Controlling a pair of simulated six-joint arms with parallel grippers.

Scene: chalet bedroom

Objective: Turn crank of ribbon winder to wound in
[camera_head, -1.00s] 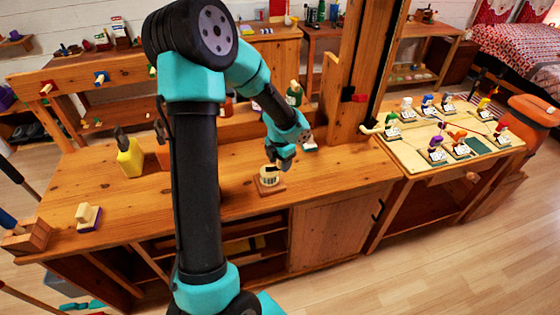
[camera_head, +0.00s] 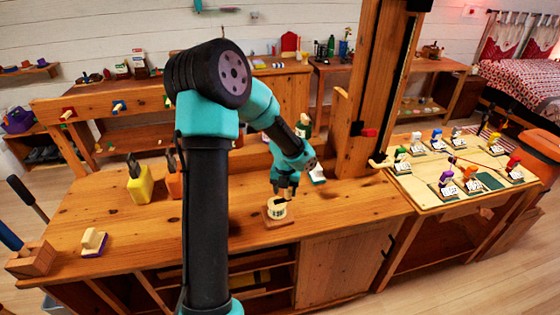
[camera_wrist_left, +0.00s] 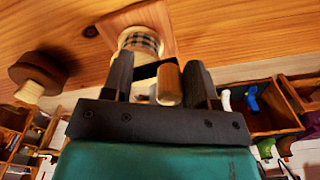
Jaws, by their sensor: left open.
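The ribbon winder (camera_head: 277,212) stands near the front edge of the wooden workbench, a cream spool on a square wooden base. In the left wrist view the winder's spool (camera_wrist_left: 140,40) shows a dark plaid ribbon. A black crank arm ends in a wooden crank knob (camera_wrist_left: 168,85). My left gripper (camera_head: 286,192) is right above and behind the winder, pointing down. In the wrist view my left gripper (camera_wrist_left: 158,70) is open, with the knob between its fingers. I cannot tell whether either finger touches the knob. My right gripper is not in view.
A thick wooden post (camera_head: 365,90) rises at right. Beyond it, a board (camera_head: 440,190) carries several small coloured figures.

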